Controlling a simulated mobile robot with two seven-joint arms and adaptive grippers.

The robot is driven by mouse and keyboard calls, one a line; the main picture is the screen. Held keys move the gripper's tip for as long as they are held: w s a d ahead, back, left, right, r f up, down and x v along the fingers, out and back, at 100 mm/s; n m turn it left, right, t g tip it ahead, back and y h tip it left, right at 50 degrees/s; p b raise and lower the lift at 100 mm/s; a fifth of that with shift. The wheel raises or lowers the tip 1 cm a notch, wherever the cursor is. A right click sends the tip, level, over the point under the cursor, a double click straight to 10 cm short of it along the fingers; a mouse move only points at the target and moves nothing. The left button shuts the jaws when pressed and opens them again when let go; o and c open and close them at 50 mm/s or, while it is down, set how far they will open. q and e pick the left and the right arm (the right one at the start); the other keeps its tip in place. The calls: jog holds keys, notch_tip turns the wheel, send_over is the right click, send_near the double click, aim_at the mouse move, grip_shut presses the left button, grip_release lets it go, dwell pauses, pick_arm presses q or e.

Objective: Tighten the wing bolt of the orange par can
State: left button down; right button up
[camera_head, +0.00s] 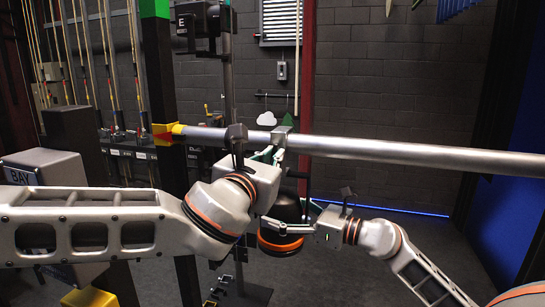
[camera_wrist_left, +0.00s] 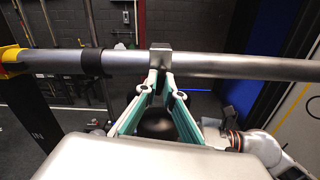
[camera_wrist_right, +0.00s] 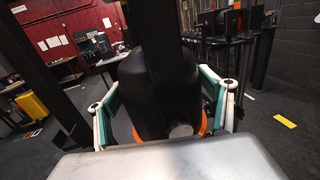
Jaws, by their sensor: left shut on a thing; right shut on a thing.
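The par can (camera_head: 284,212) has a black body and an orange rim (camera_head: 280,245), and hangs below a horizontal silver pipe. Its clamp (camera_head: 280,136) sits on the pipe and also shows in the left wrist view (camera_wrist_left: 160,58). My left gripper (camera_head: 274,148) is just below the clamp. Its fingertips (camera_wrist_left: 161,76) meet there, shut on what looks like the wing bolt, which they mostly hide. My right gripper (camera_head: 301,222) is beside the can. In the right wrist view its fingers (camera_wrist_right: 165,105) are on both sides of the black body, shut on it.
The silver pipe (camera_head: 420,154) runs across to the right edge. A black collar (camera_head: 236,137) is around it left of the clamp, and a yellow bracket (camera_head: 165,132) is at its left end. A grey box (camera_head: 45,170) stands at left. Floor at right is clear.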

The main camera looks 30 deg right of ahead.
pick_arm(q)
jog(key=c, duration=2.2)
grip_release()
jog(key=shift+o, duration=0.2)
jog(key=v, duration=1.2)
